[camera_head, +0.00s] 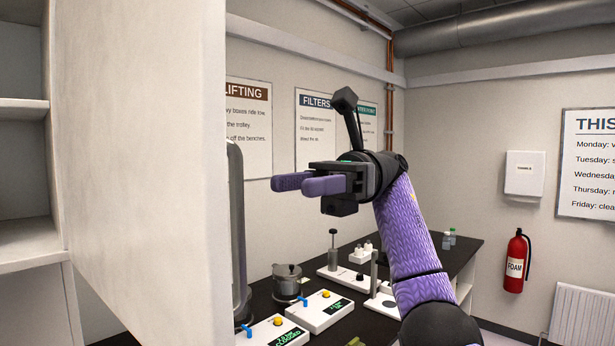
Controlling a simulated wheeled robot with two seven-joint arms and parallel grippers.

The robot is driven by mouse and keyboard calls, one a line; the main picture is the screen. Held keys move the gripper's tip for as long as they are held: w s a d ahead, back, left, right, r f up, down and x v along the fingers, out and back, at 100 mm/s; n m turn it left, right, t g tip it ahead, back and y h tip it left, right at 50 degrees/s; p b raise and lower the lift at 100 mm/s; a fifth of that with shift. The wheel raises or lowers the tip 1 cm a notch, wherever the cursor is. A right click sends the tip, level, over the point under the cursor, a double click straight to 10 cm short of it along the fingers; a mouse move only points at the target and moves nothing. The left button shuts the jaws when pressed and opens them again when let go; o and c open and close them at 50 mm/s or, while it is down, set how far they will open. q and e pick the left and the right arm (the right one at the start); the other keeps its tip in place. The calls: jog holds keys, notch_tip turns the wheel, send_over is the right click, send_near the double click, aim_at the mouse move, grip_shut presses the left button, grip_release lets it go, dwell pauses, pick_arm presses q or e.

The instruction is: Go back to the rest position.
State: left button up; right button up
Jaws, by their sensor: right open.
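My right gripper (297,184) shows in the middle of the head view on its purple arm, raised above the dark bench. Its two purple fingers point to the left and are apart, with nothing between them. The gripper touches nothing that I can see. My left gripper is not in view.
A pale shelf unit (145,170) fills the left side. The black bench (339,331) holds a metal pot (287,284), white devices with displays (320,311), a stand (374,275) and small bottles (449,236). A fire extinguisher (514,263) hangs on the right wall.

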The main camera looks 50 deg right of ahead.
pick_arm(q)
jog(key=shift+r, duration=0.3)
pick_arm(e)
jog(key=shift+d, duration=0.8)
